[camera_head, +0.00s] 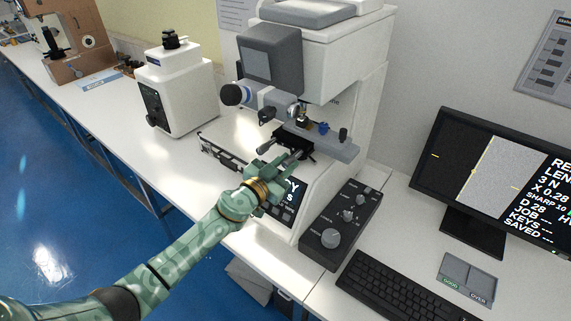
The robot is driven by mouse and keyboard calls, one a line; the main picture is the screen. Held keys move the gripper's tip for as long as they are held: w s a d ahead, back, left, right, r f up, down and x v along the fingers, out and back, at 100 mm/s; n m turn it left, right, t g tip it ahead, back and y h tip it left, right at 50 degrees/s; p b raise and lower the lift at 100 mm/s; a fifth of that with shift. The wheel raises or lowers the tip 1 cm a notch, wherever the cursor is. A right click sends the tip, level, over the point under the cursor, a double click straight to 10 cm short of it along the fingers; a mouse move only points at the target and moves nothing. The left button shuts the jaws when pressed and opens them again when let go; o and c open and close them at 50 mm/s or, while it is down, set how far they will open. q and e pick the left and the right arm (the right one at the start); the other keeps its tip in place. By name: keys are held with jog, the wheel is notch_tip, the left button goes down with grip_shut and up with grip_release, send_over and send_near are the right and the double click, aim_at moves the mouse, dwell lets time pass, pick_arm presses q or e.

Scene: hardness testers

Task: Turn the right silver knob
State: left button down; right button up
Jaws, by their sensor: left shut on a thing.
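The hardness tester (345,85) is a tall white and grey machine in the middle of the head view. Under its turret is a dark stage (293,143) with small adjusting knobs. My left gripper (291,161) reaches in from the lower left, at the front of this stage. Its fingers are closed on a small silver knob, which they mostly hide. A black control box (341,228) on the table, right of my gripper, carries several silver knobs, the largest (330,238) at its near end. My right gripper is not in view.
A smaller white tester (178,90) stands to the left. A monitor (500,175), a black keyboard (395,290) and a small grey tray (467,278) are on the right. The white table (130,118) has free room at the left.

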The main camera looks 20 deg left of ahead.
pick_arm(q)
jog(key=m, duration=0.3)
jog(key=shift+m, duration=0.4)
jog(key=m, duration=0.3)
jog(key=shift+f+m, duration=0.1)
jog(key=shift+m, duration=0.2)
jog(key=m, duration=0.3)
jog(key=shift+m, duration=0.3)
jog(key=m, duration=0.4)
jog(key=shift+d+f+m, duration=0.1)
jog(key=shift+m, duration=0.2)
jog(key=m+b, duration=0.1)
jog(key=m, duration=0.3)
jog(key=shift+m, duration=0.3)
jog(key=m, duration=0.3)
jog(key=shift+m, duration=0.3)
jog(key=m, duration=0.3)
jog(key=shift+m, duration=0.3)
jog(key=shift+f+m, duration=0.1)
jog(key=shift+m, duration=1.9)
